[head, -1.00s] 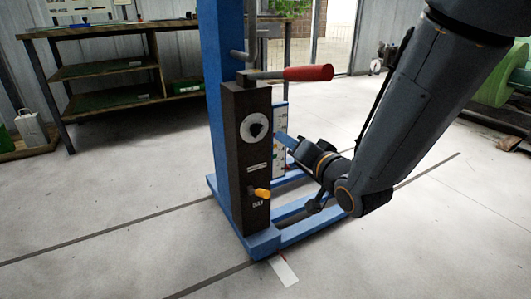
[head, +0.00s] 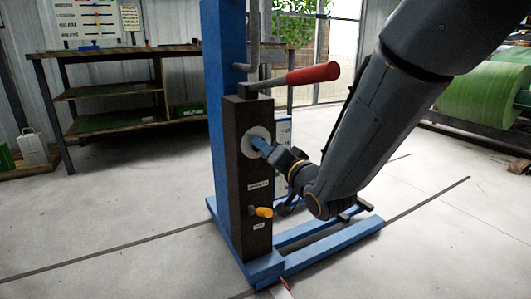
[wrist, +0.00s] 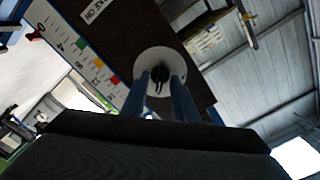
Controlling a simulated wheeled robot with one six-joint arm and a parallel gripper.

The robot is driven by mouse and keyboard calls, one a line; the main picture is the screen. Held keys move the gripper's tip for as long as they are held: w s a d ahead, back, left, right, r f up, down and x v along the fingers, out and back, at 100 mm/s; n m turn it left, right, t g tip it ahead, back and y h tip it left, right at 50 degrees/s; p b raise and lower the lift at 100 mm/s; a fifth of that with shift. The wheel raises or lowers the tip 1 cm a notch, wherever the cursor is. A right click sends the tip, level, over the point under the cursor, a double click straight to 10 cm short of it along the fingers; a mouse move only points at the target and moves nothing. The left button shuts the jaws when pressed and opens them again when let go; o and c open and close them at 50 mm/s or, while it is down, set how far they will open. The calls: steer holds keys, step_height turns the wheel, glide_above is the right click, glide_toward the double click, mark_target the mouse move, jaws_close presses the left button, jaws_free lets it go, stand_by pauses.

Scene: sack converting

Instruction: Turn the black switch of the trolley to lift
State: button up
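The trolley is a blue upright frame (head: 227,60) on a forked blue base, with a dark control box (head: 233,180) on its front. A round pale dial plate (head: 250,135) sits on the box, and it also shows in the wrist view (wrist: 176,58). The black switch (wrist: 159,76) is at its centre in the wrist view; in the head view my gripper hides it. My gripper (head: 262,146) is at the dial. In the wrist view its two blue fingers (wrist: 160,84) stand apart on either side of the switch, with a gap visible. Contact is not clear.
A red-gripped lever (head: 314,73) sticks out to the right above the dial. A yellow-orange knob (head: 263,212) projects below it. A coloured scale board (wrist: 72,45) is beside the box.

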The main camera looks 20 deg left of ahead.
steer(key=shift+c, duration=0.3)
jaws_close()
steer(key=shift+n, duration=0.3)
steer(key=n+p, duration=0.8)
steer(key=n, duration=0.9)
steer(key=shift+a+p, duration=0.1)
steer(key=shift+p, duration=0.25)
steer(key=shift+n, duration=0.4)
